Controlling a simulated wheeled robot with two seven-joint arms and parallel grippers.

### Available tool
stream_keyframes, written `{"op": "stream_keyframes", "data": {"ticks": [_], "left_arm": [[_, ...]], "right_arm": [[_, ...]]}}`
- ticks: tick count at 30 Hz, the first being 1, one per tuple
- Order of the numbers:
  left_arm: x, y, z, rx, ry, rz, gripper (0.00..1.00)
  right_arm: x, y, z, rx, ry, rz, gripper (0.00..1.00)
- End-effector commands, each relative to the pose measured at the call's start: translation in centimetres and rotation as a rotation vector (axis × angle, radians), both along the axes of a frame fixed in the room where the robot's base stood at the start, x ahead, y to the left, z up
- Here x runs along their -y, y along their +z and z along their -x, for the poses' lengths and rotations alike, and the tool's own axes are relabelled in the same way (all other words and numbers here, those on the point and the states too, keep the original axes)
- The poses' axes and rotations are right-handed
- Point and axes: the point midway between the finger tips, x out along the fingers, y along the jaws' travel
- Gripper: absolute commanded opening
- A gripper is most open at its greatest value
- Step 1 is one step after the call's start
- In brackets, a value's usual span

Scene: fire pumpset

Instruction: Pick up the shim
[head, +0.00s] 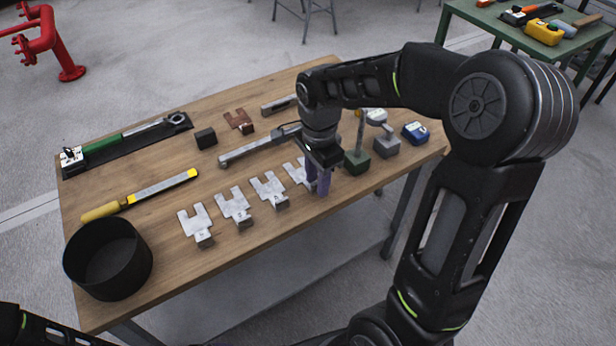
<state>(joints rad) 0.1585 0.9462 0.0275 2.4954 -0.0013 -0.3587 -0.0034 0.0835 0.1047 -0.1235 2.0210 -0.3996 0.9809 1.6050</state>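Several silver slotted shims lie in a slanting row on the wooden table: a first shim (195,221), a second shim (234,206), a third shim (268,190) and a fourth shim (296,172). The first three each show a small block-like tab at the near end. A rusty brown shim (238,121) lies farther back. My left gripper is out of view.
A black round bin (108,259) stands at the table's front left, near a yellow-handled file (150,194). A torque wrench (125,138) lies in a black tray behind.

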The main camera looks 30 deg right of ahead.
Motion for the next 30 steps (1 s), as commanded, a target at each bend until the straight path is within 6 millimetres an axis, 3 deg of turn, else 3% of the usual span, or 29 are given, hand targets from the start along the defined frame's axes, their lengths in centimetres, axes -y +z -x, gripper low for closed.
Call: {"op": "stream_keyframes", "data": {"ticks": [3, 15, 30], "left_arm": [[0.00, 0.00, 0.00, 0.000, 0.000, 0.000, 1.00], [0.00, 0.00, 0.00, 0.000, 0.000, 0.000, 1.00], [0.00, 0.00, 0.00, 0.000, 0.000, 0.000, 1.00]], "right_arm": [[0.00, 0.01, 0.00, 0.000, 0.000, 0.000, 0.32], [0.00, 0.01, 0.00, 0.000, 0.000, 0.000, 0.00], [0.00, 0.00, 0.01, 0.000, 0.000, 0.000, 0.00]]}}
